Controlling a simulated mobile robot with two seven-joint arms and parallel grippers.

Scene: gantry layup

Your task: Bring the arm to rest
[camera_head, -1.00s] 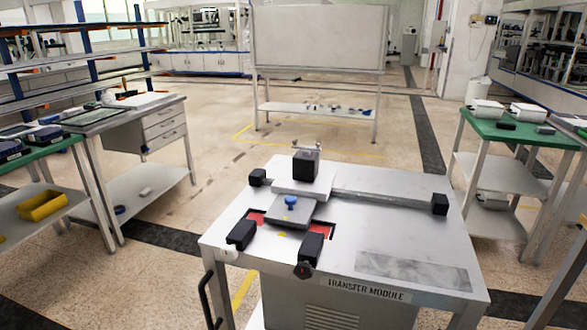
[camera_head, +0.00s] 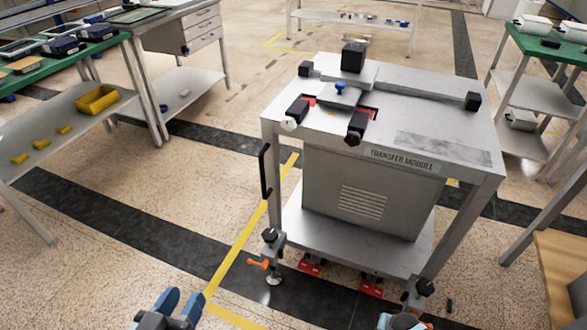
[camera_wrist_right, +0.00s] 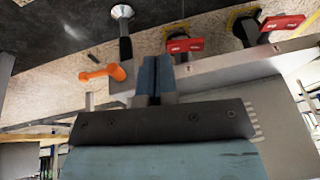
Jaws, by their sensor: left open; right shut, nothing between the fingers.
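My left gripper (camera_head: 180,303) shows at the bottom edge of the head view, with its two blue fingers apart and nothing between them. It is over the floor, in front of and left of the transfer module cart (camera_head: 362,203). My right gripper (camera_head: 403,322) is only partly in the head view, at the bottom edge near the cart's front right leg. In the right wrist view its blue fingers (camera_wrist_right: 155,78) are together and empty. The lower parts of the cart appear behind them there; I cannot tell whether anything touches.
The cart has an orange lever (camera_head: 258,264) at its front left leg and red pedals (camera_head: 310,268) below its lower shelf. A bench with a yellow bin (camera_head: 97,99) stands left. A wooden surface (camera_head: 563,270) is at the right edge. Floor left of the cart is clear.

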